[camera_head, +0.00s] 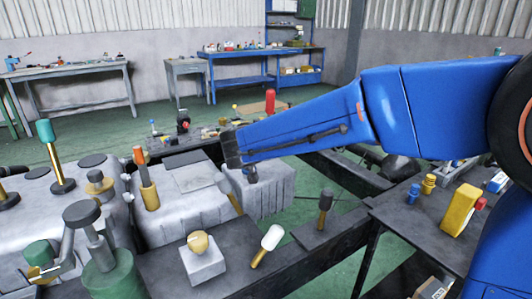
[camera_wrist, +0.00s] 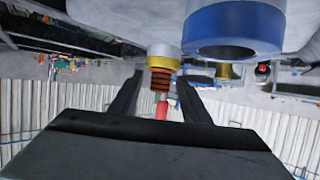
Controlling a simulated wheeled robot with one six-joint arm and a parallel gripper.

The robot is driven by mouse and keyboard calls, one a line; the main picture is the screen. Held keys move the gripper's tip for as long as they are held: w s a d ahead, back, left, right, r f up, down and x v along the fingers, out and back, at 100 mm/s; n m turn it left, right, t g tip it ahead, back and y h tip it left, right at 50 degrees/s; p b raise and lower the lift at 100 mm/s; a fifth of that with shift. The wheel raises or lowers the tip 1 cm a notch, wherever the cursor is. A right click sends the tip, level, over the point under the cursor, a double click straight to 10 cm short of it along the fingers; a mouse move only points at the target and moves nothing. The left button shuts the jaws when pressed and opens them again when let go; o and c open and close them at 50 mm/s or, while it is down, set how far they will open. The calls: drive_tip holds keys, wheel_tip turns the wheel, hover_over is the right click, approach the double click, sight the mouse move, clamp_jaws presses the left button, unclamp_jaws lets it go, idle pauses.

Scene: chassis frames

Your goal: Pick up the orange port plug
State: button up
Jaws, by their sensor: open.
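The orange port plug (camera_wrist: 160,82) appears in the wrist view as a small ribbed orange-brown piece beside a yellow ring (camera_wrist: 163,63) on a pale fitting. My gripper (camera_wrist: 161,92) is open, with its two dark fingers on either side of the plug in the picture. A gap shows between the plug and each finger; I cannot tell how deep the plug sits between them. In the head view the dark end of my arm (camera_head: 231,149) is over the grey ribbed housing (camera_head: 265,190). I cannot make out the plug there.
A large blue ring (camera_wrist: 235,30) is close to the right finger in the wrist view. In the head view, an orange-topped tool (camera_head: 141,157) stands left of my arm. A white-headed mallet (camera_head: 271,238) and a black-headed one (camera_head: 325,200) stand nearer the front.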

clamp_jaws()
